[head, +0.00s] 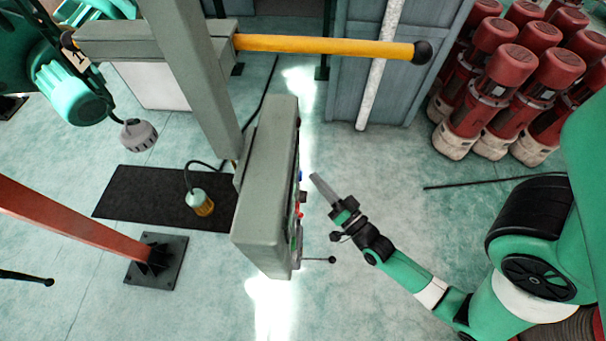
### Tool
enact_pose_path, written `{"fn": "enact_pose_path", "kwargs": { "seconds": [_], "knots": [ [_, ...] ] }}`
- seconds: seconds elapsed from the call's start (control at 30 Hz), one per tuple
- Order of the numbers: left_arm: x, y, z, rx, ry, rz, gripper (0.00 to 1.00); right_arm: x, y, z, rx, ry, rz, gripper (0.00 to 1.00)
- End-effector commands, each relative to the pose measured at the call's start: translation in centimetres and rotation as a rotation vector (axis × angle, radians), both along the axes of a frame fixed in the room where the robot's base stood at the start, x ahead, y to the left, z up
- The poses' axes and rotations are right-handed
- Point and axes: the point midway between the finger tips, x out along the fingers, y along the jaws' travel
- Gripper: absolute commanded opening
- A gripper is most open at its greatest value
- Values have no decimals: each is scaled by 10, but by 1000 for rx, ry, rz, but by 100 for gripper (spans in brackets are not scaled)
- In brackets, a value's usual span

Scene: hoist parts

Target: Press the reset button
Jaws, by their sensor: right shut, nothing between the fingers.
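A grey control box (262,195) hangs from a grey post in the middle of the head view. Its button face is turned to the right and shows nearly edge-on. Small blue, red and green controls (299,211) stick out along that face. I cannot tell which one is the reset button. My right gripper (320,182) is shut and empty, just right of the box's face near the upper controls. Its tip points up and left, and a small gap to the box seems to show. My left gripper is not in view.
A yellow bar (330,46) with a black knob crosses above. A short black lever (318,260) juts from the box's lower end. Red-and-white motors (484,100) stand at the right back.

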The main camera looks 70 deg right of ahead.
Motion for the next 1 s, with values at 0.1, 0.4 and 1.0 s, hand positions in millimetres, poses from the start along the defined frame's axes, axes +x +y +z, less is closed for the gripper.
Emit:
{"fn": "enact_pose_path", "kwargs": {
  "seconds": [0.1, 0.4, 1.0],
  "knots": [
    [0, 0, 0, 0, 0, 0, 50, 0, 0, 0, 0, 0, 0, 0],
    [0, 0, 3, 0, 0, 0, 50, 2, 1, 2, 1, -2, 2, 0],
    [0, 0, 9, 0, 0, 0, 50, 9, 2, 0, 1, -1, 0, 0]
  ]
}}
